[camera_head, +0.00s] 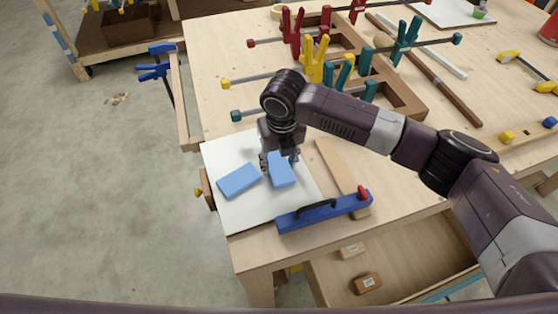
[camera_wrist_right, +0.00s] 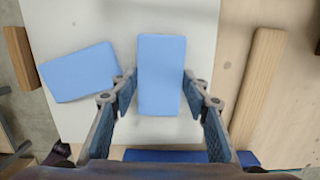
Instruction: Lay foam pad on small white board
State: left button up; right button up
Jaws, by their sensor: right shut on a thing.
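The small white board (camera_head: 235,207) lies flat on the near left corner of the workbench. One blue foam pad (camera_head: 238,180) lies tilted on its left part; it also shows in the right wrist view (camera_wrist_right: 80,72). A second blue foam pad (camera_head: 282,174) is between the fingers of my right gripper (camera_head: 281,160). In the right wrist view this held pad (camera_wrist_right: 162,75) is upright in the picture, with a fingertip at each long side. It is over the board, right of the first pad. I cannot tell whether it touches the board. My left gripper is not in view.
A blue level-like tool (camera_head: 325,211) with a black handle lies over the board's near right edge. A wooden strip (camera_head: 340,168) lies just right of the board. Several clamps (camera_head: 313,62) stand around a wooden frame farther back. An open drawer (camera_head: 400,255) is below the bench's front edge.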

aim_at(281, 172)
jog(key=shift+f, duration=0.1)
jog(key=o, duration=0.8)
jog(key=r, duration=0.4)
jog(key=s+r, duration=0.1)
jog(key=r, duration=0.7)
jog(key=shift+s+d, duration=0.2)
jog(key=shift+s+f, duration=0.1)
